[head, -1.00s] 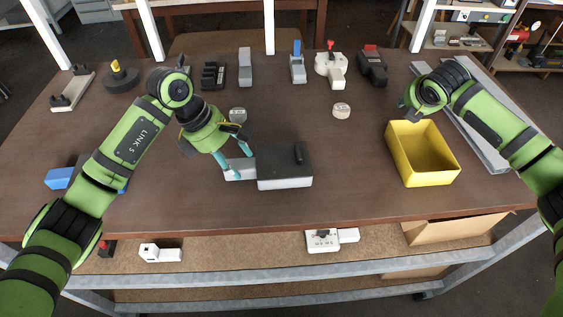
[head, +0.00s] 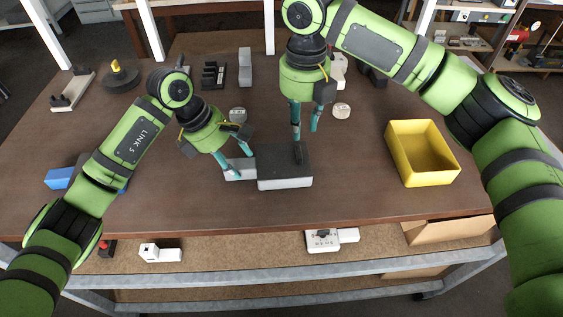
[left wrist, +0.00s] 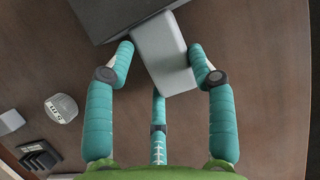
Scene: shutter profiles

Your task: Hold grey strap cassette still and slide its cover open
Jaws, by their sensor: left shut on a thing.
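The grey strap cassette lies on the table in the head view, with a light grey body (head: 285,184), a dark cover (head: 276,160) on top and a black upright handle (head: 299,153) on the cover. A lighter grey block end (head: 238,173) sticks out at its left. My left gripper (head: 237,168) is shut on this end; the left wrist view shows the fingers on both sides of the grey end (left wrist: 165,55). My right gripper (head: 305,134) points down just above the handle. Its fingers look apart, one close to the handle; I cannot tell if they touch it.
A yellow bin (head: 421,152) stands to the right. A round pale tin (head: 341,111) and another tin (head: 238,115) lie behind the cassette. Several devices line the back of the table. A blue block (head: 60,178) lies at the left. The table in front is clear.

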